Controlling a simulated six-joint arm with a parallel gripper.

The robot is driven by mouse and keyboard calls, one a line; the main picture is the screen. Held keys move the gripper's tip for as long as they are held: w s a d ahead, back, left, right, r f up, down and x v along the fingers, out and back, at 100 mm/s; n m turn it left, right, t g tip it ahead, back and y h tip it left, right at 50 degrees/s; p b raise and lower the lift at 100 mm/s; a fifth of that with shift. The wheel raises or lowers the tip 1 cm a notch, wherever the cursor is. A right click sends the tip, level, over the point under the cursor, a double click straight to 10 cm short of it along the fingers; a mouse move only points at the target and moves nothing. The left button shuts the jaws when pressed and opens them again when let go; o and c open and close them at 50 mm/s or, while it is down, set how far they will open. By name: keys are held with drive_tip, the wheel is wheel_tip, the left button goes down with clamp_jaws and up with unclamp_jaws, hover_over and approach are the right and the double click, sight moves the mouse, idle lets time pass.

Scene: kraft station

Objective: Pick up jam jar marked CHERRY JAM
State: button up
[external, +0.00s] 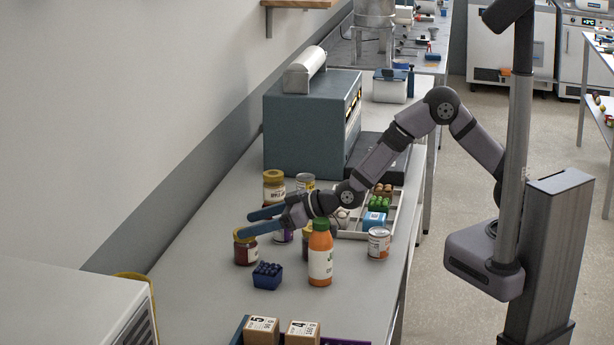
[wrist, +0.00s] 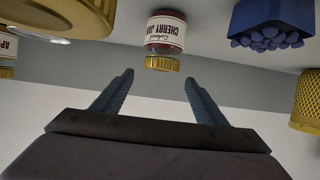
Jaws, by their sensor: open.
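The jam jar marked CHERRY JAM (wrist: 165,36) has dark red contents, a white label and a gold lid. It appears upside down in the wrist view, just beyond the fingertips and near the middle of the gap. In the external view a dark red jar with a gold lid (external: 245,252), which looks like the same one, stands upright on the bench below the fingertips; its label is too small to read. My gripper (external: 250,221) is open and empty. Its two blue fingers also show in the wrist view (wrist: 158,77), apart from the jar there.
A blue punnet of berries (external: 267,279) stands close in front of the jar. An orange bottle (external: 320,262) and a can (external: 378,245) stand to the right. An apple-labelled jar (external: 273,187) stands behind my gripper. Numbered boxes (external: 262,331) are at the front. The bench left of the jar is clear.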

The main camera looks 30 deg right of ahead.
sight(245, 247)
wheel_tip(245, 247, down, 3)
drive_tip(key=shift+r+p, duration=0.15)
drive_tip(key=shift+p, duration=0.15)
drive_tip(key=shift+x, duration=0.95)
drive_tip(key=shift+w+a, duration=0.35)
drive_tip(key=shift+w, duration=0.05)
drive_tip(key=c, duration=1.4)
